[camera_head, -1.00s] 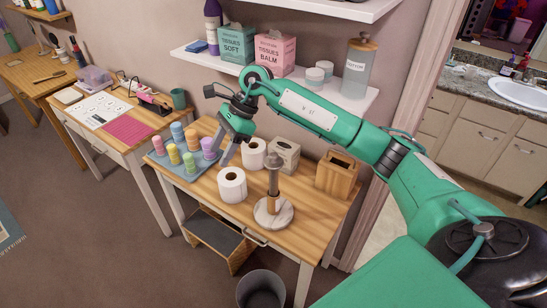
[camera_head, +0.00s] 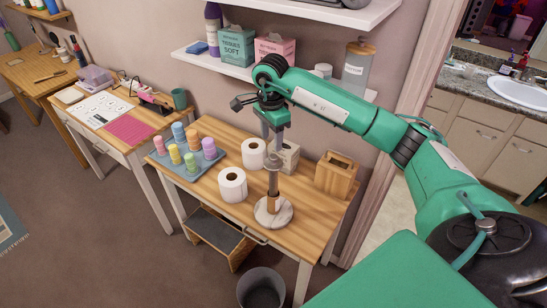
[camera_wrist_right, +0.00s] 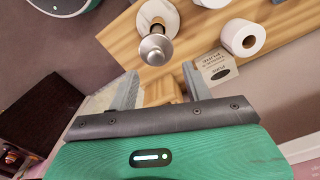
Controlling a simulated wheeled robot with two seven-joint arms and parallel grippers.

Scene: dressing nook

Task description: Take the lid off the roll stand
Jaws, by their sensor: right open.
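The roll stand (camera_head: 272,204) stands upright on the wooden table, with a pale round base and a wooden post. Its metal lid (camera_head: 273,164) sits on top of the post. In the right wrist view the lid (camera_wrist_right: 155,49) shows from above, beyond the fingertips. My right gripper (camera_head: 272,136) is open and empty, pointing down just above and behind the lid. Its two fingers also show in the wrist view (camera_wrist_right: 158,88), spread apart and not around the lid. My left gripper is not in view.
Two white paper rolls (camera_head: 233,185) stand left of the stand. A tissue box (camera_head: 287,157) is behind it and a wooden box (camera_head: 336,173) to the right. A tray (camera_head: 192,174) holds several coloured rolls. A shelf (camera_head: 230,68) hangs above.

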